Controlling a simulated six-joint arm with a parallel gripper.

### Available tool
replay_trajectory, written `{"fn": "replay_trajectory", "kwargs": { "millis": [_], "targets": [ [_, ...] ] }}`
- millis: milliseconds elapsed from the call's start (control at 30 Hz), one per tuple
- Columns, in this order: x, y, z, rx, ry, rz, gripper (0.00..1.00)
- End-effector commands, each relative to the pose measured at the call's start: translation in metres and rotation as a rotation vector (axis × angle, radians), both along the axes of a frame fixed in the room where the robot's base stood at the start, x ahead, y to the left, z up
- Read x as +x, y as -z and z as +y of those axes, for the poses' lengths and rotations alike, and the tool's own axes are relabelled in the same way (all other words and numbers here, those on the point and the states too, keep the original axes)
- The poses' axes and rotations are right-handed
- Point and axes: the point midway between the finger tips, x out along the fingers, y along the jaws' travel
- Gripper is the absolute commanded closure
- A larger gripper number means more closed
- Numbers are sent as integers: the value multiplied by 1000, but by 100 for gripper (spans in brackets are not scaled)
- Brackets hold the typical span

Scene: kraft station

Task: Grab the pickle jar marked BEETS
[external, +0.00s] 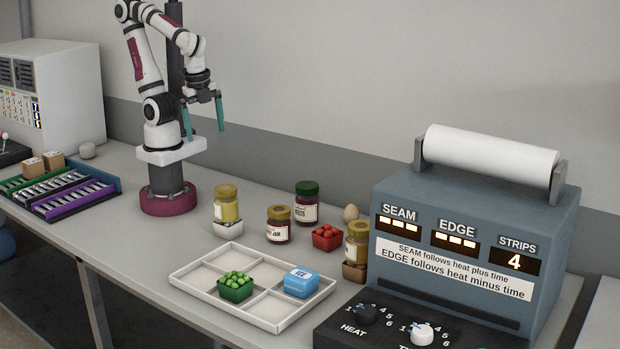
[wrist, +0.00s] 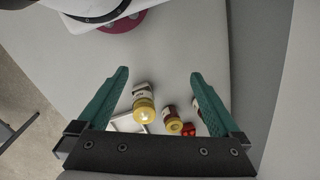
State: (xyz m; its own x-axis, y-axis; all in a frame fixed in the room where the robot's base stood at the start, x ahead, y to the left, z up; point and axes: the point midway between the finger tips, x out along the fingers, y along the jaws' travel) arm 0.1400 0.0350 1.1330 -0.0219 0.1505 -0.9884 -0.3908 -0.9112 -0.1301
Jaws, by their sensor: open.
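The jar marked BEETS (external: 307,204) has a dark green lid, dark red contents and a white label whose lettering is only partly legible. It stands upright on the table, behind the red jam jar. My gripper (external: 204,118) is open and empty, high above the table near my base, to the left of the jar. In the wrist view my gripper (wrist: 159,76) shows its two teal fingers spread wide with nothing between the tips. In that view a sliver of a jar beside the right finger may be the BEETS jar, mostly hidden.
Close by stand a yellow jar (external: 227,205), a jam jar (external: 278,226), a red berry box (external: 327,238), an egg (external: 351,213) and another yellow-lidded jar (external: 357,240). A white divided tray (external: 207,281) lies in front. A large blue-grey machine (external: 480,210) stands at the right.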

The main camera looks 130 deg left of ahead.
Motion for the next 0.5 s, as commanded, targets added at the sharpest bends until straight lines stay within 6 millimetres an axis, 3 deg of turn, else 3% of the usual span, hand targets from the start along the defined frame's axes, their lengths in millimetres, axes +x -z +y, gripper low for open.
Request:
{"fn": "replay_trajectory", "kwargs": {
  "millis": [67,133,200,300,400,500],
  "targets": [
    [38,-10,5,-15,-238,-23,0],
    [91,-16,18,-37,-580,-59,0],
    [144,-11,38,-57,-931,-92,0],
    [204,8,72,-77,-1364,-125,0],
    [238,27,98,-90,-1645,-144,0],
    [251,40,109,-94,-1768,-150,0]
  ]
}}
